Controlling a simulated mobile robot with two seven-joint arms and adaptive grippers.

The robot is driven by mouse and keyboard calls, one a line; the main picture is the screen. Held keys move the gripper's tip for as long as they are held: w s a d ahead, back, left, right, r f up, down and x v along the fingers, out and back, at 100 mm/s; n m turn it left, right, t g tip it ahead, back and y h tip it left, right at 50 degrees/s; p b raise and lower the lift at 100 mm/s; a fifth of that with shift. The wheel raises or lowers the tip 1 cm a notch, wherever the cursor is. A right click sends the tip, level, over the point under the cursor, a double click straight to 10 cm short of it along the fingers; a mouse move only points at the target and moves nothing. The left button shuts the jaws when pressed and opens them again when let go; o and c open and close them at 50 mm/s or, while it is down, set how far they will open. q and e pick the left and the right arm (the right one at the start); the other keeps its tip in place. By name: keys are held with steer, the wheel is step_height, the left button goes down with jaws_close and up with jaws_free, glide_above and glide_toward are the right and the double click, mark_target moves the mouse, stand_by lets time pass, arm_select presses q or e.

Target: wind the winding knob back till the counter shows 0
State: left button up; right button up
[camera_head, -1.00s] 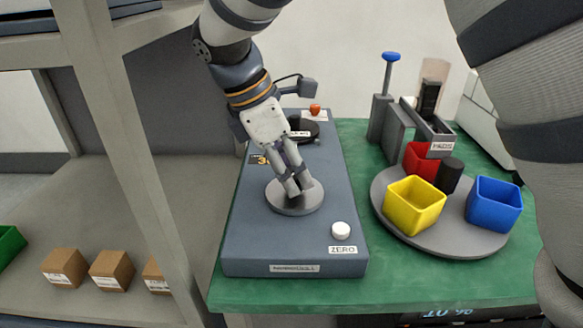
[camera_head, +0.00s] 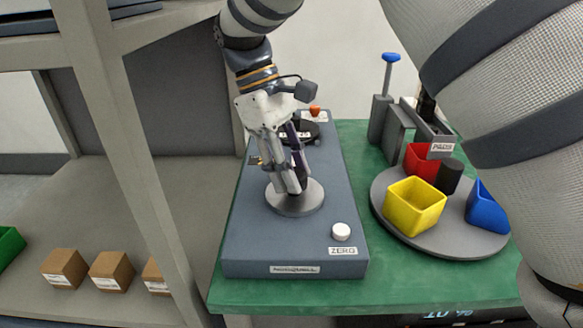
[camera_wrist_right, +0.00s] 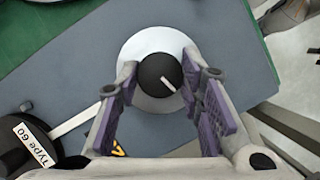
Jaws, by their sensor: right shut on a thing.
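The winding knob (camera_wrist_right: 158,72) is a dark round cap with a white pointer line, standing on a pale grey disc (camera_head: 297,207) on the blue-grey box (camera_head: 250,235). My right gripper (camera_head: 289,188) points down over the disc, and its fingers hide the knob in the head view. In the right wrist view the purple-padded fingers (camera_wrist_right: 160,66) are shut on the knob from both sides. My left gripper is not in view.
A white button (camera_head: 341,231) labelled ZERO sits at the box's front right. A grey turntable (camera_head: 440,245) holds yellow, red and blue bins on the right. A shelf post (camera_head: 130,160) stands left.

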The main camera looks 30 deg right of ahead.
steer(key=m+y, duration=0.1)
steer(key=m, duration=0.2)
steer(key=m+y, duration=0.1)
steer(key=m, duration=0.3)
steer(key=shift+d+y, duration=0.2)
steer(key=shift+y, duration=0.2)
steer(key=m+y, duration=0.1)
steer(key=m, duration=0.2)
steer(key=shift+d+m, duration=0.1)
steer(key=shift+m, duration=0.3)
steer(key=shift+m+t+y, duration=0.4)
steer(key=shift+m+y, duration=0.4)
steer(key=shift+m, duration=1.1)
steer(key=o, duration=1.2)
steer(key=shift+c, duration=0.2)
steer(key=shift+r, duration=0.1)
steer(key=v, duration=1.2)
